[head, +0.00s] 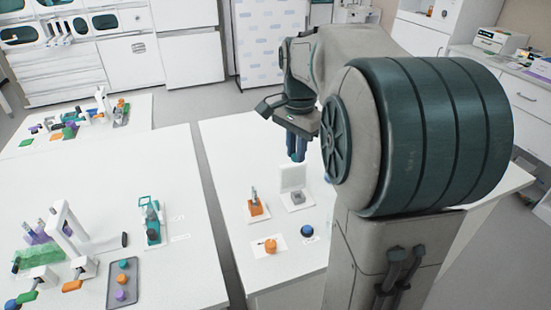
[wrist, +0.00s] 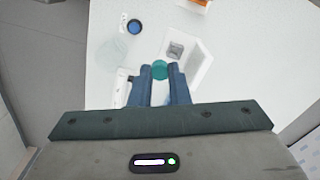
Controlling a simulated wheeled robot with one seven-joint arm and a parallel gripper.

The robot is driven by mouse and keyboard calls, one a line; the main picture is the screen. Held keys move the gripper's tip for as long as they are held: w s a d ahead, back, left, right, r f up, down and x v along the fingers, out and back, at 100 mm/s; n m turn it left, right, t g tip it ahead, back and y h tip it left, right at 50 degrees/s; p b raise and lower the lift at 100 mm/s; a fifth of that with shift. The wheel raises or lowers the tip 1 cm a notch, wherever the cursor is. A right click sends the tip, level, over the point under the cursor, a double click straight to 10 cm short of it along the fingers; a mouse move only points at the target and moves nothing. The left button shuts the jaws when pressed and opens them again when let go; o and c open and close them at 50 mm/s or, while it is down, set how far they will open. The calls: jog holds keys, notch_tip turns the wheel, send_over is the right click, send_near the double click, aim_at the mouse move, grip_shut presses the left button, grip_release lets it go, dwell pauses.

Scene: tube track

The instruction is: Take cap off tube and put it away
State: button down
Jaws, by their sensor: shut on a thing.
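My gripper (wrist: 159,76) has its two blue fingers shut on a round teal cap (wrist: 160,69), which shows between the fingertips in the wrist view. In the head view my gripper (head: 297,152) hangs above the right table, just behind the white stand (head: 292,177) with a grey block at its base. The white stand (wrist: 201,65) also shows in the wrist view, beyond and right of the cap. A faint pale-green disc (wrist: 112,48) lies on the table to the left. I cannot tell whether a tube is under the cap.
On the right table (head: 232,150) stand an orange holder (head: 257,210) with a grey upright piece, an orange cap (head: 270,246) on a white card, and a blue cap (head: 307,230). A grey tray (head: 122,297) of coloured caps is on the left table. A gap separates the tables.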

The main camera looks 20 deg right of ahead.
jog(key=r+p, duration=0.1)
jog(key=r, duration=0.1)
jog(key=d+r+p, duration=0.1)
jog(key=shift+s+r+p, duration=0.3)
jog(key=shift+r+p, duration=0.05)
dwell(0.3)
